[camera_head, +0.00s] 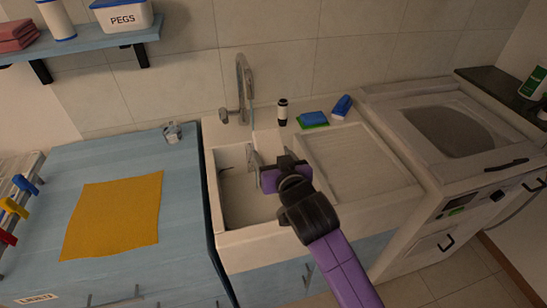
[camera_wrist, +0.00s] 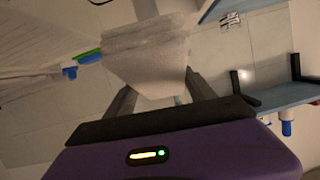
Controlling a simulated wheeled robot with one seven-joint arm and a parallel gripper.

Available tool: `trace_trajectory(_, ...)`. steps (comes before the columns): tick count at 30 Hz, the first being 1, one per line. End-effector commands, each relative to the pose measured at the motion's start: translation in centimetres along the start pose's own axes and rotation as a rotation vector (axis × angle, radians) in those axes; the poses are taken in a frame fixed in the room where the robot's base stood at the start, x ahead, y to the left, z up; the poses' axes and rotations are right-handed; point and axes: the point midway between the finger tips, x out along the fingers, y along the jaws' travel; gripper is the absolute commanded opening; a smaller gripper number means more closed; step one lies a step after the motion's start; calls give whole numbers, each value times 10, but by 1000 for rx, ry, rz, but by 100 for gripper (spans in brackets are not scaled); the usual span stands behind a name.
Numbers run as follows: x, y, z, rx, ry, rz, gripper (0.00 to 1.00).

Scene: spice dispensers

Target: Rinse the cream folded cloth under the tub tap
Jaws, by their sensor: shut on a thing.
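My gripper (camera_head: 257,168) is over the right part of the tub (camera_head: 222,240), in front of the tap and lower than its top. In the wrist view my gripper (camera_wrist: 160,95) is shut on the cream folded cloth (camera_wrist: 147,52), which hangs out past the fingertips. The grey tap (camera_head: 240,75) stands at the tub's back edge, with a curved neck and a side handle (camera_head: 224,115). I cannot make out any running water.
A ridged drainboard (camera_head: 355,160) lies right of the tub. Behind it stand a dark bottle (camera_head: 283,110), a green and blue sponge (camera_head: 312,119) and a blue item (camera_head: 342,105). A blue counter (camera_head: 110,165) with a yellow cloth (camera_head: 112,215) lies left; a washer (camera_head: 450,130) stands right.

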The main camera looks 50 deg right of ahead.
Motion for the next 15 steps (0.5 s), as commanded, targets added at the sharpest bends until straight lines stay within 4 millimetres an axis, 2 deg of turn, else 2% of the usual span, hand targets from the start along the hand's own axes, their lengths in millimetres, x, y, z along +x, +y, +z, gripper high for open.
trace_trajectory(15,47,-5,-3,0,1,1,20)
